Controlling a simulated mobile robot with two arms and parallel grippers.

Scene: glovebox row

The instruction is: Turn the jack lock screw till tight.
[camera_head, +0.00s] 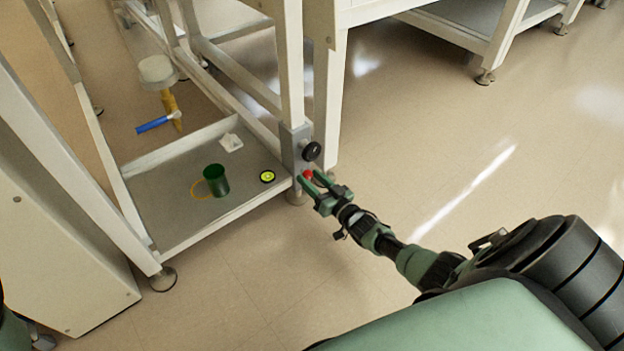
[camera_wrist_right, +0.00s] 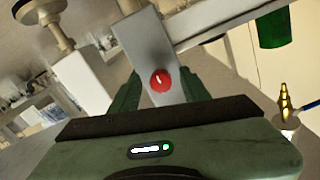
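The lock screw appears as a small red knob (camera_head: 308,174) on the grey jack block (camera_head: 294,150) at the foot of the bench leg. A black round knob (camera_head: 312,151) sits just above it on the same block. My right gripper (camera_head: 311,178) reaches in from the right with its fingertips at the red knob. In the right wrist view, the red knob (camera_wrist_right: 160,81) lies between the two green fingers, with a visible gap on each side. The gripper is open and holds nothing.
A low grey shelf (camera_head: 172,218) left of the leg holds a green mug (camera_head: 216,180), a yellow-black disc (camera_head: 267,176) and a small white piece (camera_head: 230,142). A yellow pipe with a blue handle (camera_head: 153,125) is behind it. The floor on the right is clear.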

